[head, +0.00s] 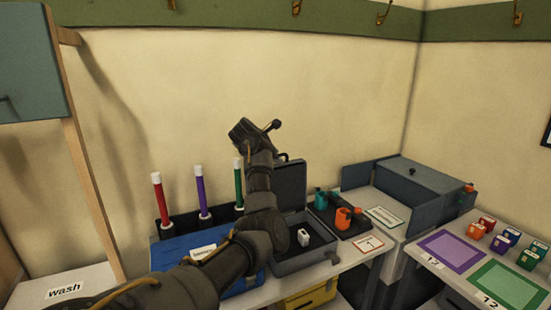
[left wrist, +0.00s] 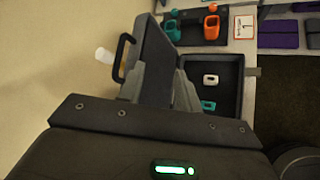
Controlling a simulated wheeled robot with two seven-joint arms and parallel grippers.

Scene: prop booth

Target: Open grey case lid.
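The grey case (head: 312,256) stands on the bench with its lid (head: 291,184) raised steeply, hinged at the back. Inside its tray lies a small white item (head: 303,237); the left wrist view also shows a teal item (left wrist: 208,105) there. In that view a dark handle (left wrist: 123,58) sticks out from the lid (left wrist: 158,55). My left gripper (left wrist: 160,82) is at the lid's side edge, its fingers apart with the lid panel between them; firm contact cannot be judged. In the head view my left arm hides part of the lid and the fingertips. My right gripper is out of view.
Left of the case are a blue case (head: 185,255) and a rack with red, purple (head: 201,192) and green sticks. Right are a dark tray with teal and orange cups (head: 343,217) and a grey-blue box (head: 425,180). The wall is close behind.

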